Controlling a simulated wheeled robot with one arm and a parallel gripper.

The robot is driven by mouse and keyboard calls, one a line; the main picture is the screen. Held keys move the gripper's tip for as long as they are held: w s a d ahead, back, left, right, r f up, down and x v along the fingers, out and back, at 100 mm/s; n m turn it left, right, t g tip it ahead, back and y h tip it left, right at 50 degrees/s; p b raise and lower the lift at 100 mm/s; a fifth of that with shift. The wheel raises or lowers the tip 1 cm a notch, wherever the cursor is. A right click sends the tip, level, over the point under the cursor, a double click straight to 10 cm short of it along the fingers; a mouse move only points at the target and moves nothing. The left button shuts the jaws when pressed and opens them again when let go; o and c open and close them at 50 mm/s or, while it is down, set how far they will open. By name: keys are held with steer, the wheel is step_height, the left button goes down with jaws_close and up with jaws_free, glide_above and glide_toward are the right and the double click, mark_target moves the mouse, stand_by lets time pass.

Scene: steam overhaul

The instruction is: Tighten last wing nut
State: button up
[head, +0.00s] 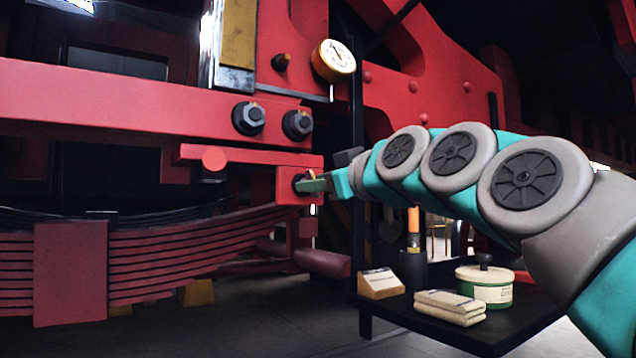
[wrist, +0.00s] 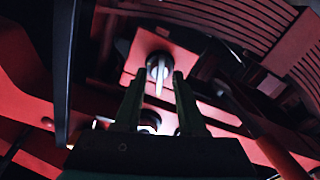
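A metal wing nut (wrist: 158,66) sits on a red bracket, with a pale wing showing in the wrist view. My gripper (wrist: 159,77) points at it, with one dark green finger on each side and visible gaps between fingers and wing. The gripper is open, and its tips are at or just short of the nut; the exact depth is unclear. In the head view my gripper (head: 311,185) reaches the red bracket end (head: 287,190) from the right. There the nut is mostly hidden behind the fingers, with only a dark round edge showing.
Two large hex bolts (head: 272,121) sit above on the red beam, and a round gauge (head: 333,61) is up right. A leaf spring (head: 180,250) lies lower left. A black shelf (head: 520,318) below my arm holds a green tin (head: 485,287), folded cloths (head: 450,306) and a small block (head: 381,283).

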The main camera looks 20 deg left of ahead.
steer(key=shift+c, duration=0.2)
jaws_close()
steer(key=shift+m, duration=0.3)
steer(key=m+p, duration=1)
steer(key=m, duration=1)
steer(key=shift+d+f+p, duration=0.1)
steer(key=shift+f+p, duration=0.05)
steer(key=shift+p, duration=0.2)
steer(key=shift+w, duration=0.1)
stand_by(1.0)
